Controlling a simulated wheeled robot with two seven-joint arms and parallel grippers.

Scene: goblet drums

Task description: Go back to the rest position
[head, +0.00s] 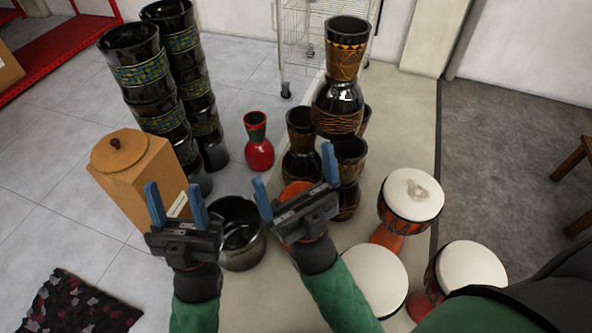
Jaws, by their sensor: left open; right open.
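My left gripper (177,207) is open and empty, its two blue fingers pointing up in front of the wooden box. My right gripper (296,180) is open, its blue fingers spread in front of the black goblet drums. No object shows between the fingers of either gripper. Both forearms, in green sleeves, come up from the bottom of the head view. A white-topped goblet drum (411,194) stands to the right of my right gripper. Two more white drumheads (371,281) (471,268) show below it. An orange thing behind my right gripper is partly hidden.
Tall black drum stacks (134,70) stand behind a brown box with a round lid (119,150). A red vase-like drum (258,142) and a stacked black-and-brown drum (344,50) stand behind the grippers. A black pot (240,245) sits between my arms.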

